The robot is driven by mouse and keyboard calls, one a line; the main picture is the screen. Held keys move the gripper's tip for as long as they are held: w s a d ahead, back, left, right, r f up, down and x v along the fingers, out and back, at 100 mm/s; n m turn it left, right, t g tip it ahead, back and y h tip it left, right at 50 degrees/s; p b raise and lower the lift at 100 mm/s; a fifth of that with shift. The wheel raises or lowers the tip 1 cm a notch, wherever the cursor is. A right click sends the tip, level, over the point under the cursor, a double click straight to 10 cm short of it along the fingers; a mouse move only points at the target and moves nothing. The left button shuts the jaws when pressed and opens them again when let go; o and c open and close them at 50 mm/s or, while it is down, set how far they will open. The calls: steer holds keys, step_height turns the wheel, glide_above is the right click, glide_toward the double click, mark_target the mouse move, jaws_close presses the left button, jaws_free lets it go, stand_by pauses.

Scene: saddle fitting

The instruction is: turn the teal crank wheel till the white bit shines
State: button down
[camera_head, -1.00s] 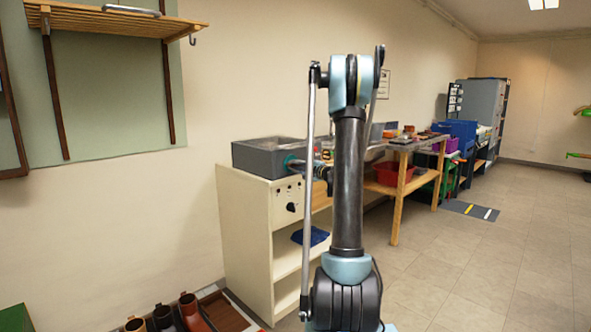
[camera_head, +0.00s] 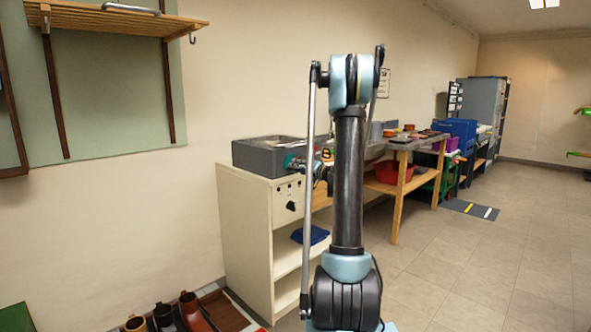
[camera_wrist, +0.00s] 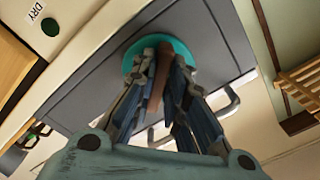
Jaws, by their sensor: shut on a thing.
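The teal crank wheel (camera_wrist: 128,62) is on the front of a dark grey box in the wrist view. A small patch of teal (camera_head: 288,161) shows at the box's right side in the head view. My gripper (camera_wrist: 163,70) is shut on a brown handle (camera_wrist: 158,84) that stands out from the wheel. Both fingers lie along the handle's sides, and they hide part of the wheel. My arm hides some of the area in the head view. I cannot make out a white bit or any shine.
The dark grey box (camera_head: 268,150) stands on a cream cabinet (camera_head: 243,222) with a knob. Boots (camera_head: 163,316) stand at the lower left. A wooden workbench (camera_head: 403,190) is behind my arm; floor at right is clear.

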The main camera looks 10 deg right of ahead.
steer(key=shift+n, duration=0.5)
steer(key=c, duration=1.6)
jaws_free()
steer(key=shift+w+f, duration=0.1)
steer(key=v, duration=1.2)
